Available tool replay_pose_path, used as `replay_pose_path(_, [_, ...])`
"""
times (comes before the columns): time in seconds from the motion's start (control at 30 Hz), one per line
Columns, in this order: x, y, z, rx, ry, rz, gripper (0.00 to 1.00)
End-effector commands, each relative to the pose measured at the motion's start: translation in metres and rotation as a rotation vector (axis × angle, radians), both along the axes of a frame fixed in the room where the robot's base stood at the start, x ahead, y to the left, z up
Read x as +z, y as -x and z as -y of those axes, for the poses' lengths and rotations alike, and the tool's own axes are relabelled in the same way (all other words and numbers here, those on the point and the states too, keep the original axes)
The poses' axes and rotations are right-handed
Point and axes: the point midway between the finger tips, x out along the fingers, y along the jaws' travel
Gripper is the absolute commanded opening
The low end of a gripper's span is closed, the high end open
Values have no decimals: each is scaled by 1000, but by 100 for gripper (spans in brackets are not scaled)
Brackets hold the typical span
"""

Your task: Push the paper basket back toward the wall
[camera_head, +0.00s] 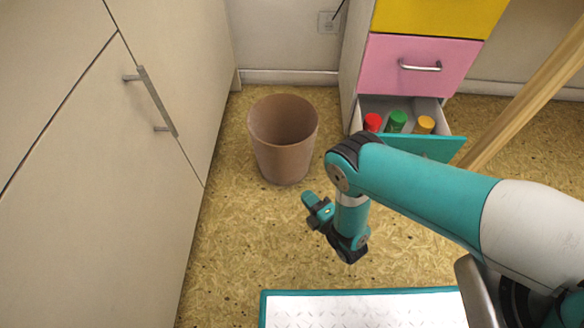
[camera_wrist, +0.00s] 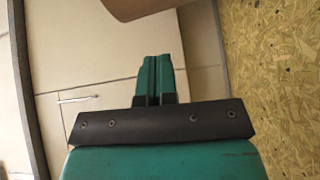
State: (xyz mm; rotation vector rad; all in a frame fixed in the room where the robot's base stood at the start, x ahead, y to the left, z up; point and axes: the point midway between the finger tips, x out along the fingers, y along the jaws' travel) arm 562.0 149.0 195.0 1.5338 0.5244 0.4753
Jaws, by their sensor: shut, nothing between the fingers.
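The paper basket (camera_head: 284,152) is a brown, round, open-topped bin. It stands upright on the floor in the head view, between the cabinet and the drawer unit, with a gap of floor behind it before the wall (camera_head: 290,40). My gripper (camera_head: 308,200) is shut and empty, low in front of the basket and slightly to its right, apparently a little apart from it. In the wrist view the closed teal fingers (camera_wrist: 155,62) point forward, and part of the basket (camera_wrist: 150,8) shows at the top edge.
A pale cabinet (camera_head: 90,200) with a handle borders the left side. At right, a drawer unit has an open bottom drawer (camera_head: 436,148) holding red, green and yellow-capped items. A wooden leg (camera_head: 525,95) slants at right. A teal-edged metal plate (camera_head: 365,310) lies in front.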

Motion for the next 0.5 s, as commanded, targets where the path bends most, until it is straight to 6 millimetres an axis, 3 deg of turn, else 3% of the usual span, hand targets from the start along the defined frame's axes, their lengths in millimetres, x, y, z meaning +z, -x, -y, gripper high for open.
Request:
replay_pose_path(0.17, [-7, 4, 1, 8, 10, 43, 0])
replay_pose_path(0.5, [-9, -49, -39, 6, 7, 42, 0])
